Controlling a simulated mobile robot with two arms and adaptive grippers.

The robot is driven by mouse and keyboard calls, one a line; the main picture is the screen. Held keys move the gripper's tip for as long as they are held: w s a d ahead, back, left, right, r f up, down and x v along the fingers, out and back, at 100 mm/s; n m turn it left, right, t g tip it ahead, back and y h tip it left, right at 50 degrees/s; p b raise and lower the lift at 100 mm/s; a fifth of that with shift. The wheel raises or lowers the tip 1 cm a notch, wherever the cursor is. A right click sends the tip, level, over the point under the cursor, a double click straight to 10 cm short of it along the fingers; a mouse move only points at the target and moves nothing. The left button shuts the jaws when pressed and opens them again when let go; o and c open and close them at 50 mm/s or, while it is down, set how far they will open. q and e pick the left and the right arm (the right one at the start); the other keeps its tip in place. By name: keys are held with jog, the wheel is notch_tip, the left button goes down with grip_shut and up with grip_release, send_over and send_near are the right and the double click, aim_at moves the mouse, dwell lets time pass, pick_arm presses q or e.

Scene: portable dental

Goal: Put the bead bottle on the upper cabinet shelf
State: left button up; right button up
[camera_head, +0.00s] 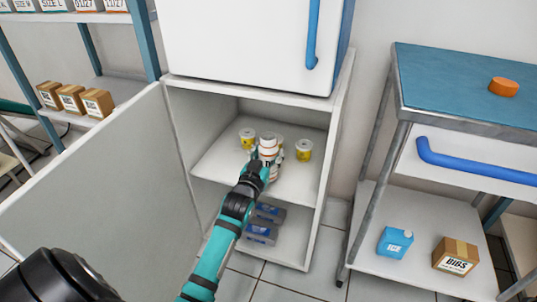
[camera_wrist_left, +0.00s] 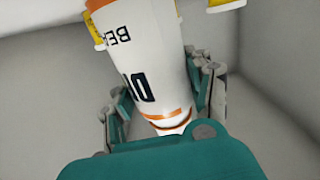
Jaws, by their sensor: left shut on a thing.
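The bead bottle (camera_head: 268,147) is white with orange bands. My left gripper (camera_head: 265,160) is shut on it inside the open cabinet, at the upper shelf (camera_head: 226,164). In the left wrist view the bottle (camera_wrist_left: 145,65) stands between the two fingers (camera_wrist_left: 160,95), with dark letters on its side. I cannot tell whether its base touches the shelf. Yellow-and-white tubs stand around it on that shelf, one at the left (camera_head: 247,139), one at the right (camera_head: 304,151), and one partly hidden behind the bottle. My right gripper is not in view.
The cabinet door (camera_head: 110,195) stands open at the left. Grey-and-blue boxes (camera_head: 262,232) lie on the lower shelf. A white appliance with a blue handle (camera_head: 313,35) sits on top. A trolley (camera_head: 440,85) stands at the right. The shelf front beside my arm is clear.

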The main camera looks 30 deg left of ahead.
pick_arm(q)
jog(key=shift+f, duration=0.1)
jog(key=o, duration=1.4)
jog(key=shift+o, duration=0.2)
